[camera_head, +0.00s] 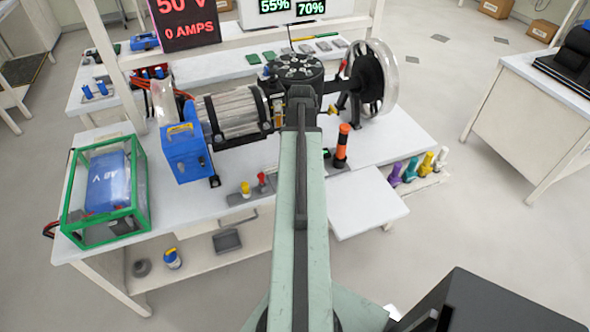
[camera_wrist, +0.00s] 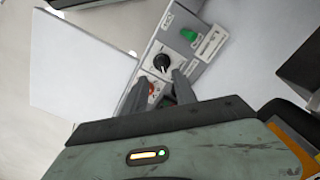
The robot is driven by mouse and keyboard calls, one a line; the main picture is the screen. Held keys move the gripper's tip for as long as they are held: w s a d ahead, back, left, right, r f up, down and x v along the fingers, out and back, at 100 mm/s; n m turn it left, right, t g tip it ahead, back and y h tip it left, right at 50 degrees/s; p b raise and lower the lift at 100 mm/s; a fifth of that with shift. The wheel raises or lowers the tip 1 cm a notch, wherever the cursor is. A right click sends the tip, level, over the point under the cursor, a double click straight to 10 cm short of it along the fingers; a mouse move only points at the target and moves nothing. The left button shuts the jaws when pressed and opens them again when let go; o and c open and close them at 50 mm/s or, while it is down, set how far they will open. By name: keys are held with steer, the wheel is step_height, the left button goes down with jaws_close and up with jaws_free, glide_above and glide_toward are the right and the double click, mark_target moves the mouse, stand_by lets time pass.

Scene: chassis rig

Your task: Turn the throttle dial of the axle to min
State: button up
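The throttle dial (camera_wrist: 161,62) is a round black knob with a pale pointer line, on a grey control panel (camera_wrist: 206,30) in the wrist view. I cannot read its min mark. A green switch (camera_wrist: 188,34) sits above it, and an orange-red part (camera_wrist: 153,88) shows below it. My gripper (camera_wrist: 159,77) is open and empty, with its two fingers just below the dial, apart from it in the picture. The axle rig, with its motor (camera_head: 232,114) and clear-rimmed wheel (camera_head: 385,82), stands on the bench in the head view.
The white bench (camera_head: 400,140) carries a green-framed clear box (camera_head: 105,185) at left and a black-and-orange post (camera_head: 342,146) near the middle. A screen (camera_head: 185,22) reads 50 V and 0 AMPS. Coloured pegs (camera_head: 411,168) stand at right.

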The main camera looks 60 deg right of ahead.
steer(key=f+b, duration=0.6)
steer(key=f, duration=0.1)
steer(key=shift+w+a, duration=0.15)
steer(key=shift+w, duration=0.05)
jaws_close()
